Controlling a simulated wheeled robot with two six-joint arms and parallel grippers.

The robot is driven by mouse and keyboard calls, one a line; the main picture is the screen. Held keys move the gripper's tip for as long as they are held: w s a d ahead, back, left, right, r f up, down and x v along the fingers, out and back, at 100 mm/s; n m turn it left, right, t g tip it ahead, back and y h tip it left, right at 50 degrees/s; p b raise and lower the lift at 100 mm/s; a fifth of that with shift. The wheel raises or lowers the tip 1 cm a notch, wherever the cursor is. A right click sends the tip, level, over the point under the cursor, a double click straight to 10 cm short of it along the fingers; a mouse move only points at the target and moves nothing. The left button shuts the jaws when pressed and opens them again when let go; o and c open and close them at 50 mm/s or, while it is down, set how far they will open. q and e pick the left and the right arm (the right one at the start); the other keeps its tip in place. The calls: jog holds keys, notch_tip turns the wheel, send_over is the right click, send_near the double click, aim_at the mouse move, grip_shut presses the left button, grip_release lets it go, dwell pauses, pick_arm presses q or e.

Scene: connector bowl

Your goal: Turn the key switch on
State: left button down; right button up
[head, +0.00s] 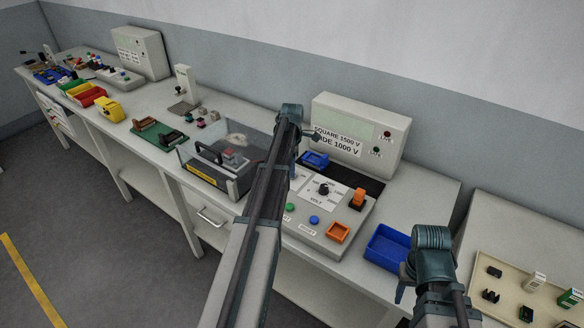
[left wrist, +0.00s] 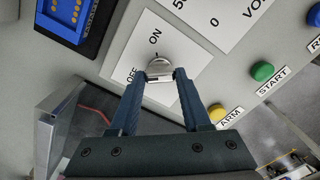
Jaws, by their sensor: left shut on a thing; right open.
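In the left wrist view, the silver key switch (left wrist: 160,66) sits on a white label plate marked OFF and ON. My left gripper (left wrist: 160,76) is shut on the key, one finger on each side. OFF is beside the left finger and ON is above the key in the picture; I cannot tell which mark the key points to. In the head view, my left arm covers the key switch on the sloped control panel (head: 330,232). My right gripper (head: 404,286) is away from the panel, near the blue bin, and looks empty.
A clear-lidded box (head: 216,165) stands left of my left arm. A blue bin (head: 386,247) is at right.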

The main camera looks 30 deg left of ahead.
pick_arm(q)
jog(key=m, duration=1.2)
jog(key=shift+m, duration=2.4)
jog(key=shift+c, duration=1.8)
grip_release()
jog(key=shift+r, duration=0.1)
